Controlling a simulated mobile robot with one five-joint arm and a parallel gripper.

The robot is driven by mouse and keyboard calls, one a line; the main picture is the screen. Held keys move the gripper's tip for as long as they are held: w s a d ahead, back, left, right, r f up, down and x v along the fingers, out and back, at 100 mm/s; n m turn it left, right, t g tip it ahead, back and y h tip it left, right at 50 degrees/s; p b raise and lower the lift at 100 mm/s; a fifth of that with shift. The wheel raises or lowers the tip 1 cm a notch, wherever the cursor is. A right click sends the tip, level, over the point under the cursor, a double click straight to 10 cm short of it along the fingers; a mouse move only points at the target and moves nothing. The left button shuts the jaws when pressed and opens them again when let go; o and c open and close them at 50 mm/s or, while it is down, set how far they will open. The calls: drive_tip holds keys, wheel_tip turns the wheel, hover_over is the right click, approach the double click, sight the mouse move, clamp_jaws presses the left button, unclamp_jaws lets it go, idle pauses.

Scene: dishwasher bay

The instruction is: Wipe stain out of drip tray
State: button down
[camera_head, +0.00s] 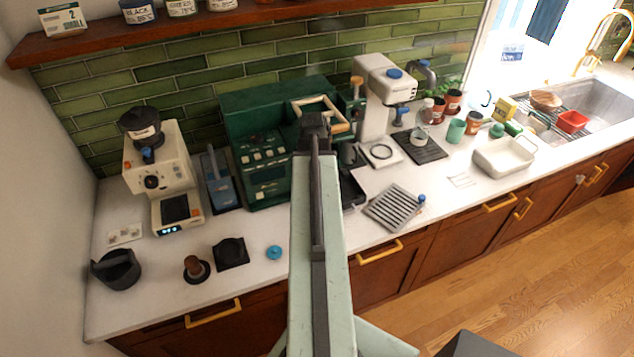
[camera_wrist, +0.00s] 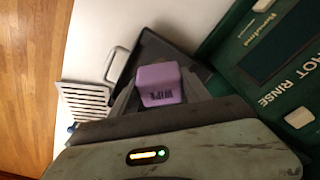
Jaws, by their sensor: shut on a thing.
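Behind the block is a dark, shallow tray (camera_wrist: 154,46), which appears to be the drip tray, beside the green machine. The block appears over the tray; I cannot tell whether it touches the floor of the tray. No stain can be made out; the block and gripper hide part of the tray. In the head view my arm hides the gripper, the block and most of the tray.
The green machine (camera_head: 262,150) stands at the back of the white counter. A slatted grate (camera_head: 394,208) lies right of my arm, and it also shows in the wrist view (camera_wrist: 86,101). A blue round item (camera_head: 274,253) lies left of my arm. A white basin (camera_head: 504,157) stands farther right.

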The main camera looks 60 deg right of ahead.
drive_tip(key=shift+r, duration=0.6)
drive_tip(key=shift+r, duration=0.1)
wheel_tip(320, 180, up, 3)
drive_tip(key=p, duration=0.3)
drive_tip(key=shift+p, duration=0.35)
drive_tip(key=shift+s+f, duration=0.1)
drive_tip(key=shift+f, duration=0.1)
